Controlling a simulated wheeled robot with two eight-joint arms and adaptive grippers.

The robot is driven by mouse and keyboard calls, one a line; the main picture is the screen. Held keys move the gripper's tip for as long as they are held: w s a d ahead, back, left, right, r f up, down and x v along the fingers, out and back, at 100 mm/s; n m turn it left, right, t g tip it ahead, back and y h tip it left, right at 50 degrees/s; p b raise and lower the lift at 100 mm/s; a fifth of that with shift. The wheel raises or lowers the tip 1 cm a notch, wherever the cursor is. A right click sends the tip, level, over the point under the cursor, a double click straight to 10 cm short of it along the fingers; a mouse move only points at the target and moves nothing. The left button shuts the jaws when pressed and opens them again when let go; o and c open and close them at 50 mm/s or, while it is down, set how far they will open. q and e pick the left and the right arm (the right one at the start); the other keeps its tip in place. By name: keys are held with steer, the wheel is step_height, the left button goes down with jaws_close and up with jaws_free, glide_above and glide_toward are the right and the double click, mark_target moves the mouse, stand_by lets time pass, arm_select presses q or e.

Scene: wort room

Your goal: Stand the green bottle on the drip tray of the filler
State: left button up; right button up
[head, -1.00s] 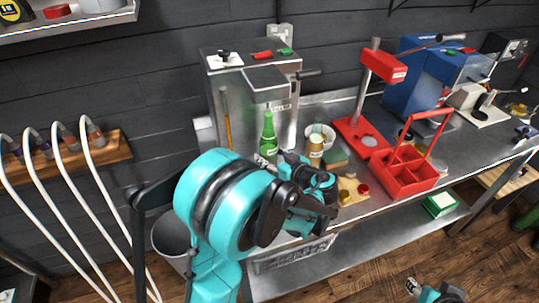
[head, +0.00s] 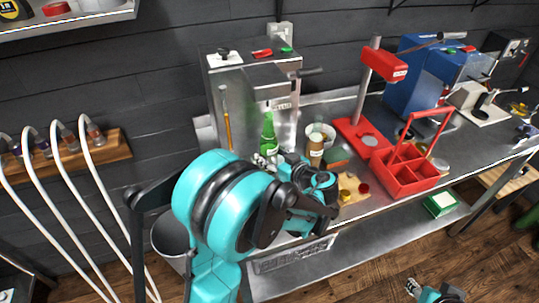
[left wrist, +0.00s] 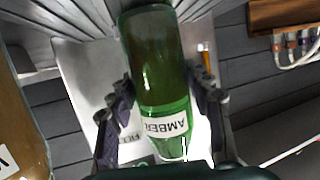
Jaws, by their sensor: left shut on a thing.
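The green bottle (head: 267,134) stands nearly upright in front of the steel filler (head: 252,92) in the head view. My left gripper (head: 272,160) is shut on it, low on the body and mostly hidden behind my arm. In the left wrist view the bottle (left wrist: 152,50) lies between the two dark fingers (left wrist: 160,108) and carries a white AMBER label. The filler's drip tray is hidden by the bottle and my arm, so I cannot tell whether the bottle touches it. My right gripper (head: 414,287) shows only partly at the bottom edge, away from the bench.
Right of the bottle are a brown bottle (head: 315,148), a white bowl (head: 326,131) and a board with small caps (head: 350,187). A red capper (head: 360,132), a red carrier (head: 408,172) and a blue machine (head: 418,75) stand further right. White hoses (head: 42,205) hang at left.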

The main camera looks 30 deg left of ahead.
arm_select(q)
steer(key=o, duration=1)
steer(key=shift+d, duration=0.1)
steer(key=v, duration=1.2)
